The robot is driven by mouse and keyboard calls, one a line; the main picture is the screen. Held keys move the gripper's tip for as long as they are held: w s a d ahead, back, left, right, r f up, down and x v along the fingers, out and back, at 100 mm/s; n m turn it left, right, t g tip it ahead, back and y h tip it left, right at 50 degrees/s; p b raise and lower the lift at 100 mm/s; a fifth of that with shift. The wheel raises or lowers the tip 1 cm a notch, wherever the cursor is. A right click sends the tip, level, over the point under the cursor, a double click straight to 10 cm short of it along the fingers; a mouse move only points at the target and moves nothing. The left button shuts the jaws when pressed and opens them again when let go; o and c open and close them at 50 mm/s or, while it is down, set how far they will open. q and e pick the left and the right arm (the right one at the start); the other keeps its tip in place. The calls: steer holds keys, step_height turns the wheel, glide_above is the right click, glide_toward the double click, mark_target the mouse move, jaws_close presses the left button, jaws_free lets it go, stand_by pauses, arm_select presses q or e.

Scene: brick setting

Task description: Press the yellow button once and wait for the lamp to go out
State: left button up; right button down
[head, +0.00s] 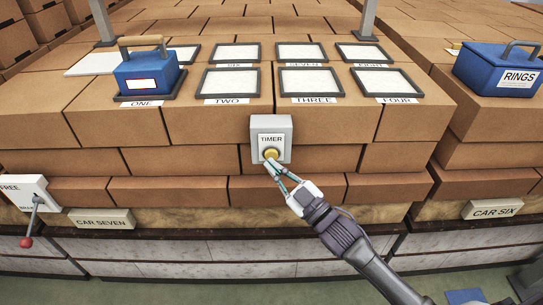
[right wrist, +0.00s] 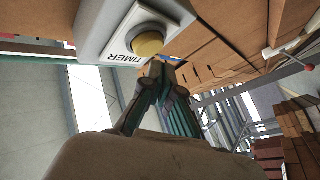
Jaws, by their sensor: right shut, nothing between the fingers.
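The yellow button (head: 271,153) sits on the front of a grey box (head: 285,124) labelled TIMER, fixed to the brick stack's front face. My right gripper (head: 270,167) is shut and empty, its fingertips at the lower edge of the button. In the right wrist view the yellow button (right wrist: 148,43) shows just beyond the fingertips (right wrist: 166,63) of the gripper. I cannot tell whether they touch it. I cannot make out a lit lamp in either view. My left gripper is not in view.
A blue box (head: 147,73) with a wooden handle stands on the pad marked ONE. Several framed pads (head: 229,81) lie on the brick top. A blue RINGS box (head: 500,75) is at the right. A lever with a red knob (head: 27,242) juts out at the left.

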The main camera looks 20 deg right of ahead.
steer(key=shift+w, duration=0.1)
stand_by(0.6)
steer(key=shift+w+d, duration=0.15)
steer(key=shift+w, duration=0.15)
steer(key=shift+w+d, duration=0.1)
steer(key=shift+w, duration=0.35)
stand_by(0.6)
steer(key=shift+s, duration=0.1)
steer(key=shift+s+a+p, duration=0.25)
steer(key=shift+s+p, duration=0.15)
steer(key=shift+s, duration=0.35)
steer(key=s+p, duration=0.1)
steer(key=s, duration=0.1)
steer(key=s+a, duration=0.1)
steer(key=s, duration=0.1)
steer(key=shift+s+a+p, duration=0.15)
steer(key=shift+s+p, duration=0.25)
